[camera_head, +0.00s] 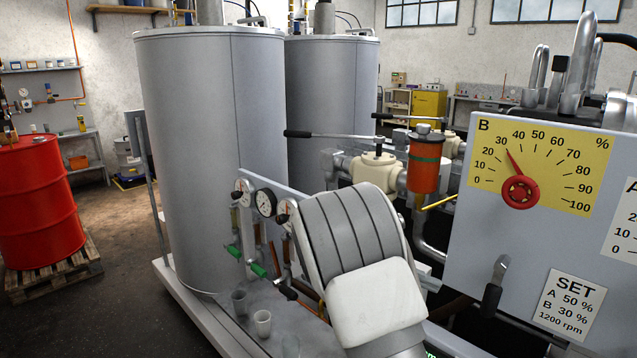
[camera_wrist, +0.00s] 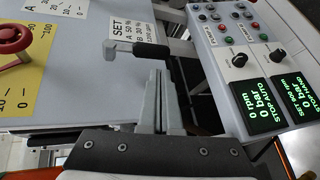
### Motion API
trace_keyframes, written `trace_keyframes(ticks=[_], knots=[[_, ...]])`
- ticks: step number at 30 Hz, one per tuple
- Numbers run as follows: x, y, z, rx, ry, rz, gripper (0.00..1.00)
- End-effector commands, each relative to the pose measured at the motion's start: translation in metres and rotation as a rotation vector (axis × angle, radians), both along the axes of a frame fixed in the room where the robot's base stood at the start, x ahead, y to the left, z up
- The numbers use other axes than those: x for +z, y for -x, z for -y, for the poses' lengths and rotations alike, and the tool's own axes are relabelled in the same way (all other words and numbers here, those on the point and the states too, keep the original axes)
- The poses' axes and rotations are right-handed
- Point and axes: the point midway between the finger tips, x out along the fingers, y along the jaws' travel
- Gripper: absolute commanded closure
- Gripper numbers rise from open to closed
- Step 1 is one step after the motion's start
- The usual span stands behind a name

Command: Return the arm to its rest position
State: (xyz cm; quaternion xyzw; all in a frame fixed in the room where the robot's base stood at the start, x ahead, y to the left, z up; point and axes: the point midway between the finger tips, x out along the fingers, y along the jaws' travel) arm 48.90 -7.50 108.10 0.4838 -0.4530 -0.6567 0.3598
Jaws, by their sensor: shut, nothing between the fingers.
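My gripper (camera_wrist: 160,92) shows in the wrist view as narrow grey fingers, shut with nothing between them. Its fingertips point at the panel front, close below a lever with a black grip (camera_wrist: 170,49). I cannot tell whether they touch it. In the head view my grey and white arm (camera_head: 362,250) is bent in front of the machine, and my gripper is out of sight there. The same lever (camera_head: 494,285) hangs on the panel (camera_head: 470,235) to the right of my arm.
A control box with buttons and two green-lit displays (camera_wrist: 258,108) is right of my gripper. A red dial (camera_head: 519,192) is on the panel. Tall grey tanks (camera_head: 210,150), gauges (camera_head: 265,203) and cups (camera_head: 262,322) are left of my arm. A red drum (camera_head: 38,200) stands on a pallet.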

Motion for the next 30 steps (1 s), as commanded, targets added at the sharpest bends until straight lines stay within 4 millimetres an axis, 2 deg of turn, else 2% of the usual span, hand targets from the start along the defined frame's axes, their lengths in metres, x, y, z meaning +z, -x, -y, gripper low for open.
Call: trace_keyframes(ticks=[6,13,20,30], knots=[[0.018,0.040,0.013,-0.014,-0.270,0.028,1.00],[0.033,0.081,0.011,0.010,-0.525,0.087,1.00],[0.049,0.121,-0.001,0.067,-0.747,0.177,1.00],[0.070,0.176,-0.029,0.195,-0.999,0.356,1.00]])
